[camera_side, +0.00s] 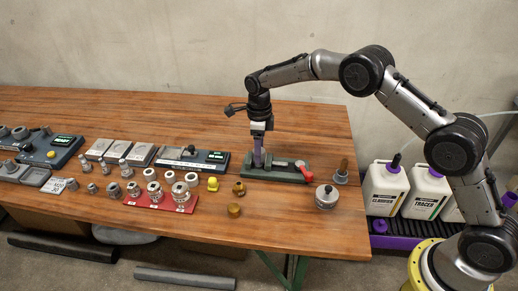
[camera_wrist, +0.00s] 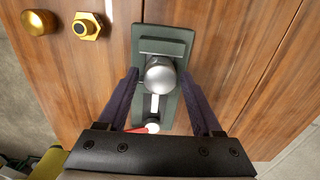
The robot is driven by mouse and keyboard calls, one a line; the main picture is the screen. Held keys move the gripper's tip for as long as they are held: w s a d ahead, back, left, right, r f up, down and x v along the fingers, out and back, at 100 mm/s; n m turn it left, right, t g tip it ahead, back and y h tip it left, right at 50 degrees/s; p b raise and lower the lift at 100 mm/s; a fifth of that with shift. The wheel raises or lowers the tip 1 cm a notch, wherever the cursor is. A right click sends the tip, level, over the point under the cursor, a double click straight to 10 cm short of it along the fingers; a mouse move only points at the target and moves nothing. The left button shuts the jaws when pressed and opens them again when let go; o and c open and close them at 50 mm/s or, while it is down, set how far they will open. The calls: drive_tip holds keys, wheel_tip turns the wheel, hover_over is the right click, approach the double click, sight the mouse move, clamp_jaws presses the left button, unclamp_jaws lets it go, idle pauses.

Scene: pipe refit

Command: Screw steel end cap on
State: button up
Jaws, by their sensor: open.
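A smooth, round steel piece (camera_wrist: 160,74), seemingly the end cap, sits over the green vise fixture (camera_wrist: 183,40) in the wrist view. My gripper (camera_wrist: 160,82) is open, with one purple finger on each side of the steel piece and gaps visible between. In the side view, my gripper (camera_side: 258,150) points straight down at the left part of the green fixture (camera_side: 282,174). The fingers hide the steel piece there. Whether the piece is seated on a pipe or threaded cannot be told.
A red lever (camera_side: 302,168) is on the fixture's right end. A brass nut (camera_side: 238,188) and a brass cap (camera_side: 234,210) stand left of it. A lidded steel pot (camera_side: 327,196) is at right. Several fittings stand on a red tray (camera_side: 158,203) farther left.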

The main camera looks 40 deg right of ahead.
drive_tip(key=shift+n, duration=0.5)
drive_tip(key=n, duration=0.3)
drive_tip(key=shift+n, duration=1.3)
drive_tip(key=shift+n, duration=0.6)
drive_tip(key=n, duration=0.4)
drive_tip(key=shift+n, duration=0.4)
drive_tip(key=shift+n, duration=1.2)
drive_tip(key=n, duration=0.3)
drive_tip(key=shift+n, duration=0.3)
